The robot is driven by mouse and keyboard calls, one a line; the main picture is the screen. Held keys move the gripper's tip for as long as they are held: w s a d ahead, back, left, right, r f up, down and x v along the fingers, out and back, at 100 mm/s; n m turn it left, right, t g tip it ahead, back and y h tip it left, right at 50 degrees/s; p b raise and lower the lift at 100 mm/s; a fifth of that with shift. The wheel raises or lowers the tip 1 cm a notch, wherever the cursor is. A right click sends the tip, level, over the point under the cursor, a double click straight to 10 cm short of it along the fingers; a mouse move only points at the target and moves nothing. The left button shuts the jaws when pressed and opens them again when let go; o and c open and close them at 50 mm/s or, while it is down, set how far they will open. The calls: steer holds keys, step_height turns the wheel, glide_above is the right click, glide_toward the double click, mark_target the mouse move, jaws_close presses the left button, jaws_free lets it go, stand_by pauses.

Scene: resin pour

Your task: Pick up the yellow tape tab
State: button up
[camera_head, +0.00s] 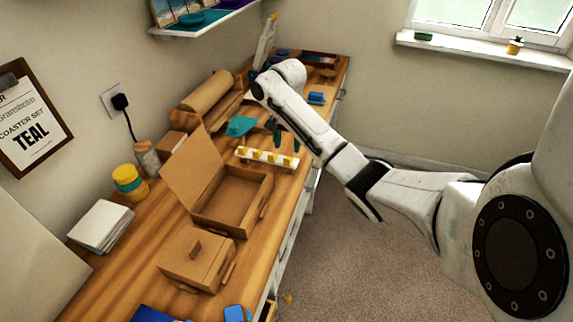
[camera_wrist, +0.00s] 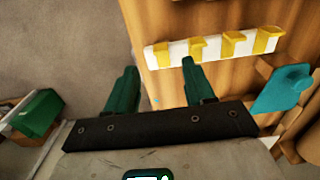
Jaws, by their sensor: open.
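Several yellow tape tabs (camera_head: 272,157) sit in a row on a white strip (camera_head: 265,161) near the front edge of the wooden bench. In the wrist view the yellow tabs (camera_wrist: 197,48) hang over the side of the white strip (camera_wrist: 179,49). My gripper (camera_wrist: 159,65) has dark green fingers, which are spread apart with nothing between them. In that view the right finger is close below the strip, and the left finger is over the floor. In the head view my gripper (camera_head: 277,134) is just behind the strip; whether it touches cannot be told.
A teal piece (camera_head: 241,126) lies behind the strip and also shows in the wrist view (camera_wrist: 284,88). An open cardboard box (camera_head: 232,206) and a closed carton (camera_head: 197,257) stand nearer on the bench. A blue item (camera_head: 316,98) lies farther back. Carpeted floor is beyond the bench edge.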

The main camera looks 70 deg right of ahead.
steer(key=shift+a+f+p, duration=0.1)
steer(key=shift+f+p, duration=0.3)
steer(key=shift+f, duration=2.75)
steer(key=c, duration=0.9)
